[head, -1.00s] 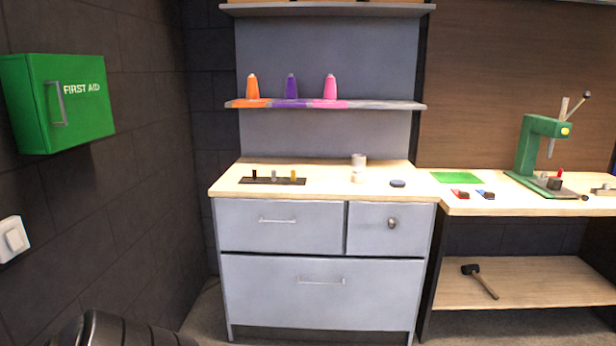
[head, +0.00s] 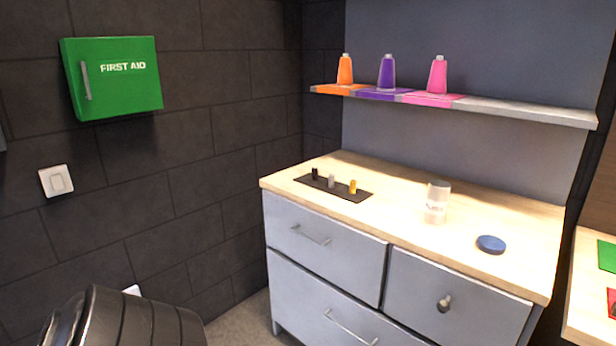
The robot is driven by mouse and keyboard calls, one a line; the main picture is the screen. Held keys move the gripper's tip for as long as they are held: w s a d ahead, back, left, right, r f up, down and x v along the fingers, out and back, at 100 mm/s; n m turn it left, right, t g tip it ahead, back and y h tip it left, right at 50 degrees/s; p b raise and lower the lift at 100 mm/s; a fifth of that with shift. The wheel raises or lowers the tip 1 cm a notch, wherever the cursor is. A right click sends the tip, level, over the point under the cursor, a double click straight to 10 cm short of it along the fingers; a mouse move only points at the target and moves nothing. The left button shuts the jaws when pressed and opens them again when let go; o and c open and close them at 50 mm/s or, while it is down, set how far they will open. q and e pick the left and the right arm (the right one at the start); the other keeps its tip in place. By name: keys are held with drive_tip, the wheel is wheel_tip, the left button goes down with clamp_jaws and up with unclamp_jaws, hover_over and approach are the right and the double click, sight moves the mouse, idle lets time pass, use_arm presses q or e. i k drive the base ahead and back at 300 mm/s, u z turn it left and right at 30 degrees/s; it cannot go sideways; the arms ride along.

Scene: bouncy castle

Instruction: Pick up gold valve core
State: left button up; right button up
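The gold valve core (head: 353,187) stands upright at the right end of a dark rectangular tray (head: 345,192) on the light wooden top of a grey drawer cabinet. A grey core (head: 331,181) and a black core (head: 315,173) stand to its left on the same tray. Neither of my grippers is in the head view.
A clear jar (head: 437,202) and a blue lid (head: 491,244) stand on the countertop (head: 400,222) right of the tray. Orange, purple and pink bottles stand on a shelf (head: 520,111) above. A green first aid box (head: 113,78) hangs on the left wall. A dark barrel-like object (head: 122,318) is at the lower left.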

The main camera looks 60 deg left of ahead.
sight(353, 182)
drive_tip(key=u, duration=1.1)
drive_tip(key=i, duration=0.95)
drive_tip(key=u, duration=1.05)
